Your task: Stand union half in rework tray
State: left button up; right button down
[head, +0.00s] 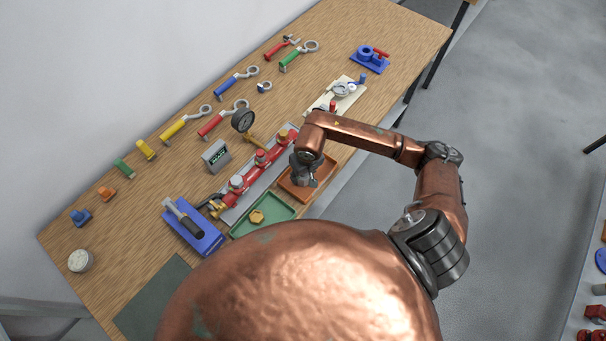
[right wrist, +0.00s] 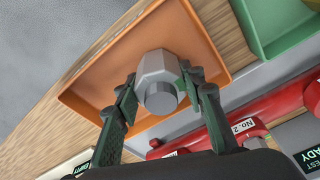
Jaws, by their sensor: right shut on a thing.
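A grey metal union half (right wrist: 157,72) with a hexagonal body and a round end sits between the fingers of my right gripper (right wrist: 160,90), which is shut on it. The union half is over the floor of the orange tray (right wrist: 103,81); I cannot tell whether it touches the tray floor. In the head view my right gripper (head: 305,179) reaches down over the orange tray (head: 290,191) and largely hides the part. No label shows on this tray. My left gripper is not in view.
A green tray (head: 239,229) with a brass hex fitting (head: 257,216) stands beside the orange tray. Behind them runs a red valve manifold (head: 247,175). A blue tray (head: 203,239) with a tool lies left.

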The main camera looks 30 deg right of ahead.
aim_at(305, 178)
jog(key=c, duration=1.3)
grip_release()
jog(key=shift+o, duration=0.2)
jog(key=shift+r, duration=0.4)
notch_tip(305, 178, up, 11)
jog(key=s+b, duration=0.1)
jog(key=shift+s+r, duration=0.15)
jog(key=shift+s, duration=0.25)
